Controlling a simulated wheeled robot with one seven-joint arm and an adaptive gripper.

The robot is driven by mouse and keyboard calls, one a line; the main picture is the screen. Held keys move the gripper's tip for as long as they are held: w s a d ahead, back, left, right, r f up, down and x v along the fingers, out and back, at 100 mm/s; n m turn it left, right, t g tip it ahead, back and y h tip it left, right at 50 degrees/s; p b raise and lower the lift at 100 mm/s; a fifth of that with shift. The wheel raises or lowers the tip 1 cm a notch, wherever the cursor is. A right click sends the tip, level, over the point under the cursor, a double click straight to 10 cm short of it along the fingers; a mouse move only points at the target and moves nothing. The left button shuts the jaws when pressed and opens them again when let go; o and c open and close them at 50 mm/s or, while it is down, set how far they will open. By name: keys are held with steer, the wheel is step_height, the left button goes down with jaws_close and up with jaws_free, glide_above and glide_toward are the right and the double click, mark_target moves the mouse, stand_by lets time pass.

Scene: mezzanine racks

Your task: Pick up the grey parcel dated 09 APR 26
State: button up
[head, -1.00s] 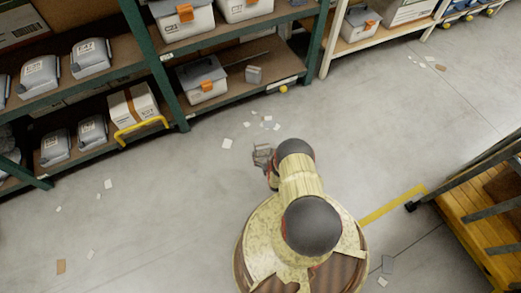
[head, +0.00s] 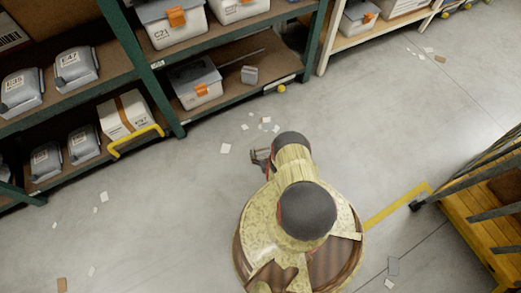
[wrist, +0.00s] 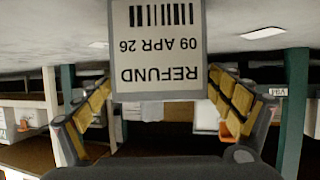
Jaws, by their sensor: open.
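In the wrist view, upside down, a white label (wrist: 160,50) reads REFUND, 09 APR 26 under a barcode, with a thin dark edge around it. It looms large at the top, between the fingertips of my open gripper (wrist: 160,88). I cannot tell whether the fingers touch it; the body behind it is hidden. In the head view my gripper (head: 261,158) is above the floor in front of the shelves, and no parcel is clear there. A small grey box (head: 249,75) with an unreadable pale label stands on the lower shelf.
Green-framed racks (head: 170,105) hold grey bags (head: 83,144), a white carton (head: 125,115) behind a yellow rail (head: 135,141) and lidded bins (head: 196,84). Paper scraps lie on otherwise open floor.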

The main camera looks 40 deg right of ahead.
steer(key=shift+c, duration=0.2)
steer(key=c, duration=1.4)
